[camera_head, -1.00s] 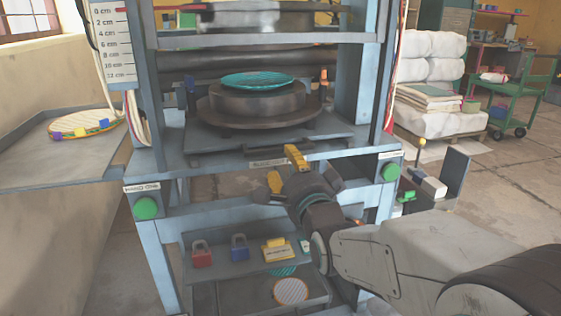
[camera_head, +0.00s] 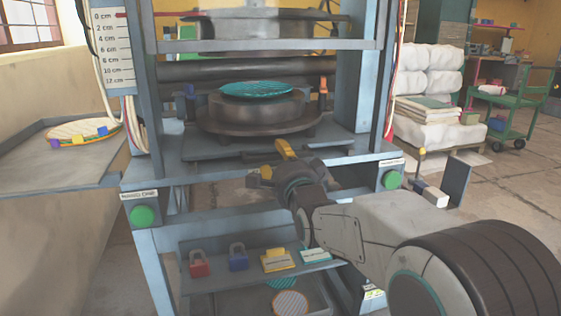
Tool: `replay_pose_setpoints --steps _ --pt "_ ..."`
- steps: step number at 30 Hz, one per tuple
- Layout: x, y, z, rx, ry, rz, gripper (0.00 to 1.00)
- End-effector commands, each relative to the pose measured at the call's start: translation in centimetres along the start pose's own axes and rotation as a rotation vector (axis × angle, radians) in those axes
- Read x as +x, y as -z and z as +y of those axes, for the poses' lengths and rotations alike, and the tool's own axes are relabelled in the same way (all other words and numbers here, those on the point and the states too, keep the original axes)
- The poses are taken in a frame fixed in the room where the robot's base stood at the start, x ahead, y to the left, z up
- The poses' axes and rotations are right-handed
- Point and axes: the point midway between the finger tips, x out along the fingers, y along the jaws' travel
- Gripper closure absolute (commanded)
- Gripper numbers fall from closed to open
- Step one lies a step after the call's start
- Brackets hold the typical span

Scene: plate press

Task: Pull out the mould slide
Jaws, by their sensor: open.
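The mould slide (camera_head: 215,151) is a dark flat plate low in the press opening. On it stands a dark round mould (camera_head: 235,107) with a teal patterned plate (camera_head: 256,89) on top. My gripper (camera_head: 274,161) has yellow fingertips and is open at the front edge of the slide, in front of the mould. One fingertip overlaps the slide's front edge in the picture; I cannot tell whether it touches. My gripper and wrist hide part of that front edge, and I cannot make out a handle.
Green buttons (camera_head: 143,215) sit on both front corners of the press frame. A shelf below holds a red padlock (camera_head: 199,263), a blue padlock (camera_head: 238,257) and tags. A side table (camera_head: 60,172) at left carries a striped plate (camera_head: 80,130). White sacks stand at right.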

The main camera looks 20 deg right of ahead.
Motion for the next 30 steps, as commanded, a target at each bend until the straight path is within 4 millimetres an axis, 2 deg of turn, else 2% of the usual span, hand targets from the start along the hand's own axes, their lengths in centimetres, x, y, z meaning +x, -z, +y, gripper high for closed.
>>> replay_pose_setpoints --steps 3,19,30 --pt "-0.01 0.00 0.00 0.000 0.000 0.000 0.52" --pt "-0.02 0.00 0.01 0.000 0.000 0.000 0.99" --pt "0.27 0.00 0.03 0.000 -0.001 0.000 1.00"
